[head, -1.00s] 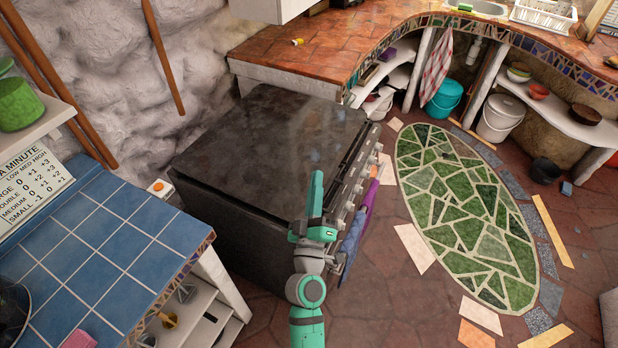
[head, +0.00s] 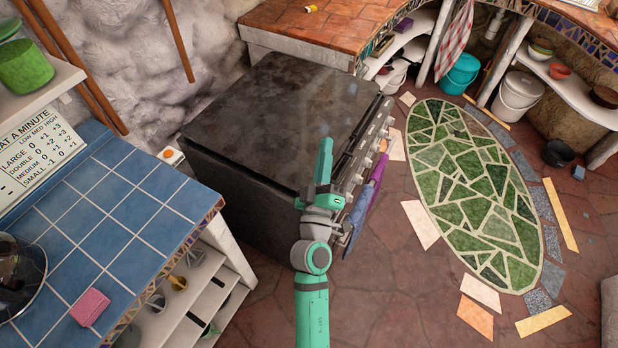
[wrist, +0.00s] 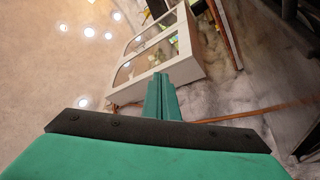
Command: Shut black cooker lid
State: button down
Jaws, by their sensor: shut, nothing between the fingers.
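A row of knobs runs along the cooker's right-hand front edge. My gripper (head: 325,150) is shut and empty, pointing up in front of the lid's near right corner; whether it touches the lid cannot be told. In the wrist view my gripper's fingers (wrist: 160,85) are together, and the lid cannot be made out there.
Blue and purple cloths (head: 360,205) hang on the cooker's front. The blue-tiled counter (head: 120,215) is at left, with a pink sponge (head: 90,307). Open floor with a green mosaic (head: 470,190) lies at right.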

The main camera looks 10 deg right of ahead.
jog(key=s+a+f+m+g+y, duration=0.1)
jog(key=s+a+f, duration=0.35)
jog(key=s, duration=0.25)
jog(key=s+a+f+m+g+y, duration=0.1)
jog(key=s+a+f+y, duration=0.15)
jog(key=s+f, duration=0.4)
jog(key=s+a+f+m+g+y, duration=0.1)
jog(key=s+a+f, duration=0.25)
jog(key=s, duration=0.55)
jog(key=s+m+g, duration=0.2)
jog(key=s+m, duration=0.2)
jog(key=s, duration=1.2)
jog(key=shift+s+d+g+y, duration=0.3)
jog(key=shift+s+d+y, duration=0.05)
jog(key=shift+d+y, duration=0.1)
